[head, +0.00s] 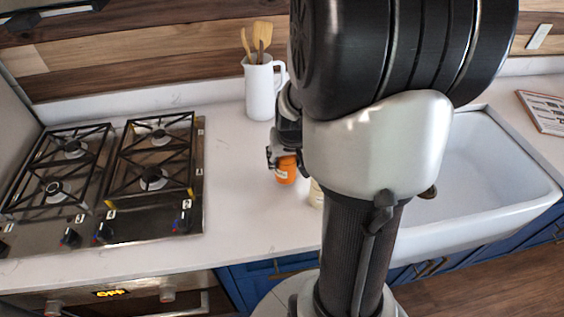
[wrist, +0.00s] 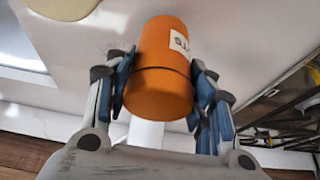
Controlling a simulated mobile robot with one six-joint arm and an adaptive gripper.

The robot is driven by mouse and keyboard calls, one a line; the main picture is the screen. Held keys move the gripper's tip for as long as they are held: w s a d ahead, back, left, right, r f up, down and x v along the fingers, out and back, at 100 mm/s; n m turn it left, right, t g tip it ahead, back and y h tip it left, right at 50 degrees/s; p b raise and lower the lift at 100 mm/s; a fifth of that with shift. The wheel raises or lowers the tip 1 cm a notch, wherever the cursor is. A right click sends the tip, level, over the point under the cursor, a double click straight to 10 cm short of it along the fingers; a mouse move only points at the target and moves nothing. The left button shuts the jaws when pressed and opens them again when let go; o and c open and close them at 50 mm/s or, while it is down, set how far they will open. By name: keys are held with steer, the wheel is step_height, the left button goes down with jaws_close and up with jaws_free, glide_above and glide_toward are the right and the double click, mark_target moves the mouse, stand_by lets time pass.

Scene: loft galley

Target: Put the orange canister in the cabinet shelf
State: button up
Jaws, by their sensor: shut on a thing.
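The orange canister (head: 286,171) is a small cylinder with a pale label, over the white counter between the stove and the sink. In the wrist view the canister (wrist: 163,68) sits between the two fingers of my gripper (wrist: 160,88), which is shut on it. In the head view my gripper (head: 284,155) is partly hidden by my arm. I cannot tell whether the canister touches the counter. No cabinet shelf is clearly seen.
A gas stove (head: 110,180) is at the left. A white pitcher (head: 262,90) with wooden utensils stands at the back. A cream object (head: 316,194) is close to the canister, partly behind my arm. The white sink (head: 490,165) is at the right.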

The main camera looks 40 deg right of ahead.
steer(key=shift+f, duration=1.1)
steer(key=shift+f+b, duration=0.25)
steer(key=shift+b, duration=0.15)
steer(key=o, duration=1.2)
steer(key=shift+r, duration=0.1)
